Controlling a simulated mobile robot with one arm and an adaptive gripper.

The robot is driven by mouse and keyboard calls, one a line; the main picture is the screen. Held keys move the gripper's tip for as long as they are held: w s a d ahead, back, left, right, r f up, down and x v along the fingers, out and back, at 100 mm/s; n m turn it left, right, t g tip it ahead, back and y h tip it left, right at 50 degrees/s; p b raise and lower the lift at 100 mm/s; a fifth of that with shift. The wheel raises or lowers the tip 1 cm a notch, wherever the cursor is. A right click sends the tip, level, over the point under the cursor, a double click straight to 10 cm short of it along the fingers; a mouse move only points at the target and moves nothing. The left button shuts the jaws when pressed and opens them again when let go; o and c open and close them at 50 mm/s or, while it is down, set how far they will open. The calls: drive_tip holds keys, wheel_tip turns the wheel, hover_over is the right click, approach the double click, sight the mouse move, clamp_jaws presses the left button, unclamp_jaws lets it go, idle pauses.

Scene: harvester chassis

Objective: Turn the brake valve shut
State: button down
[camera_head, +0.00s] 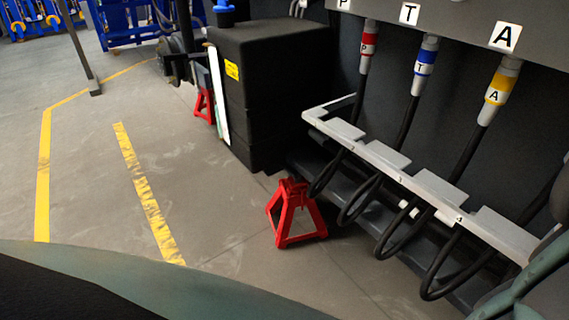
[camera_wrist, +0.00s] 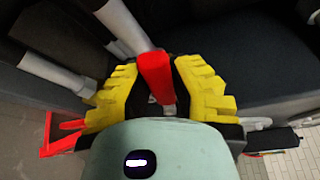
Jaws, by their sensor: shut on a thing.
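In the wrist view, the yellow-padded fingers of my gripper (camera_wrist: 162,88) stand on either side of a red handle (camera_wrist: 155,70). I take this handle to be the brake valve's lever. The gripper is shut on it. The handle points up and slightly left in the picture. The valve body and the handle's lower end are mostly hidden behind the gripper. The head view shows neither my gripper nor the red handle.
Hoses with red (camera_head: 369,42), blue (camera_head: 425,62) and yellow (camera_head: 497,88) bands hang above a grey slotted rail (camera_head: 440,200). A red jack stand (camera_head: 293,215) stands near a black tank (camera_head: 270,90). The floor at left is open, with yellow lines.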

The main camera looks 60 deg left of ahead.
drive_tip(key=r+m+p, duration=0.1)
drive_tip(key=p, duration=0.1)
drive_tip(key=d+r+m+y+p, duration=0.1)
drive_tip(key=r+p, duration=0.1)
drive_tip(key=shift+d+r+m+g, duration=0.1)
drive_tip(key=shift+m+g, duration=0.2)
drive_tip(key=shift+g, duration=0.1)
drive_tip(key=m+p, duration=0.1)
drive_tip(key=p, duration=0.1)
drive_tip(key=d+r+m+y+p, duration=0.1)
drive_tip(key=p, duration=0.1)
drive_tip(key=shift+d+r+g, duration=0.15)
drive_tip(key=shift+r+g, duration=0.15)
drive_tip(key=d+m+p, duration=0.1)
drive_tip(key=p, duration=0.1)
drive_tip(key=d+r+m+y+p, duration=0.1)
drive_tip(key=p, duration=0.2)
drive_tip(key=shift+r+m+g+y, duration=0.2)
drive_tip(key=shift+m+g+y, duration=0.1)
drive_tip(key=shift+w+d+r+m+y+p, duration=0.15)
drive_tip(key=shift+d+m+y+p, duration=0.35)
drive_tip(key=shift+d+m+p, duration=0.5)
drive_tip(key=shift+d+m+y+p, duration=0.6)
drive_tip(key=shift+d+p, duration=0.05)
drive_tip(key=shift+p, duration=0.1)
drive_tip(key=shift+d, duration=0.25)
drive_tip(key=shift+f+m, duration=0.3)
